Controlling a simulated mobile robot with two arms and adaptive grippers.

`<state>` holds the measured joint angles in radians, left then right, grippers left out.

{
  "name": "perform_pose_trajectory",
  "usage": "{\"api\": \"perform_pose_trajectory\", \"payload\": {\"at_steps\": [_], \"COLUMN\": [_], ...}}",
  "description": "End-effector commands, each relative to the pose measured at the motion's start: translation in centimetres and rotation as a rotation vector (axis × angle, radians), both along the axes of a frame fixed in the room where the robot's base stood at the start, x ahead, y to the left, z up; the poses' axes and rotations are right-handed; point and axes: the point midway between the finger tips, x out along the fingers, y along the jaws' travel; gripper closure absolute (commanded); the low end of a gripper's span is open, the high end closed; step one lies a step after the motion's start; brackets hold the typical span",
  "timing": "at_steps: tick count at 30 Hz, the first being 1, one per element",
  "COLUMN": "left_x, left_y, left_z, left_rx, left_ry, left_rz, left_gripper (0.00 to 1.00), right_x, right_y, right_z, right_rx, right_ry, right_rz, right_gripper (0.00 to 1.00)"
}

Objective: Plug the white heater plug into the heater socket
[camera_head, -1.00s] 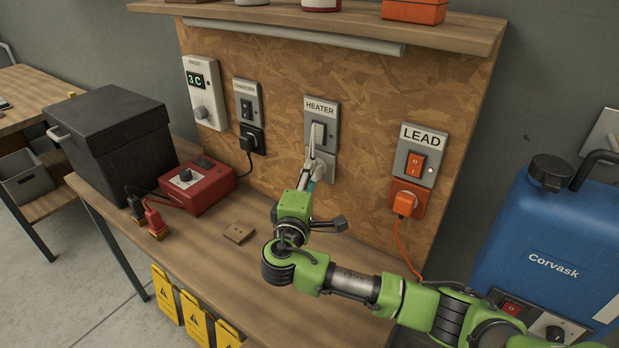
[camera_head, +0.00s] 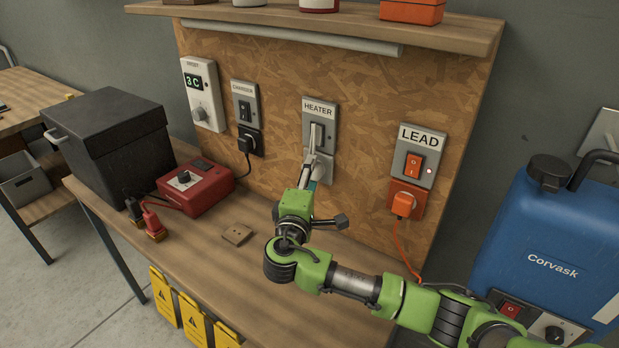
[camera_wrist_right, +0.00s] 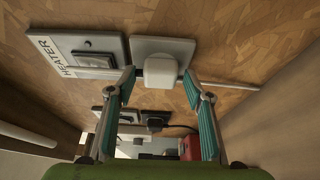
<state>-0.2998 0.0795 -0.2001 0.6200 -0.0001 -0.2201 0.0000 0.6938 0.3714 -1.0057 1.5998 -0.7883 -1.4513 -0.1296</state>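The white heater plug (camera_wrist_right: 160,69) sits against the grey heater socket plate (camera_wrist_right: 165,46) in the right wrist view and appears to be in the socket. The heater socket (camera_head: 324,168) is below the switch labelled HEATER (camera_head: 318,123) in the head view, partly hidden by my fingers. My right gripper (camera_head: 311,160) is at the socket. My left gripper is not in view.
An orange plug (camera_head: 403,204) is in the LEAD socket to the right. A black plug (camera_head: 247,142) is in the charger socket to the left. A red charger box (camera_head: 197,187) and black box (camera_head: 108,143) stand on the bench. A shelf (camera_head: 330,22) overhangs the board.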

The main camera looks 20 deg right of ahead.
Motion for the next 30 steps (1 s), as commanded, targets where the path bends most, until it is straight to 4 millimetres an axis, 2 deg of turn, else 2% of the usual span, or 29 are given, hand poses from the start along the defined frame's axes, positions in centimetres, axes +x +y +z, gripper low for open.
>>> {"api": "perform_pose_trajectory", "payload": {"at_steps": [9, 13, 17, 24, 30], "left_x": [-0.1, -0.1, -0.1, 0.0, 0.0], "left_y": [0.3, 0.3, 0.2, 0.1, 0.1], "left_z": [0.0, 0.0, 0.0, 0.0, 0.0], "left_rx": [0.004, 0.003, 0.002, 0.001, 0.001], "left_ry": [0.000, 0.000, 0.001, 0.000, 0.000], "left_rz": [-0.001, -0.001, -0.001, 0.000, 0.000], "left_gripper": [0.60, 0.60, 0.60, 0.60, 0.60], "right_x": [0.0, -0.7, -2.6, -7.1, -9.6], "right_y": [0.1, 0.5, 1.6, 4.2, 5.6], "right_z": [0.0, -0.2, -0.2, -0.2, -0.1], "right_rx": [0.000, 0.001, 0.004, 0.004, 0.002], "right_ry": [0.001, 0.003, 0.002, 0.002, 0.001], "right_rz": [0.001, 0.004, 0.005, 0.004, 0.003], "right_gripper": [0.49, 0.49, 0.49, 0.49, 0.49]}}
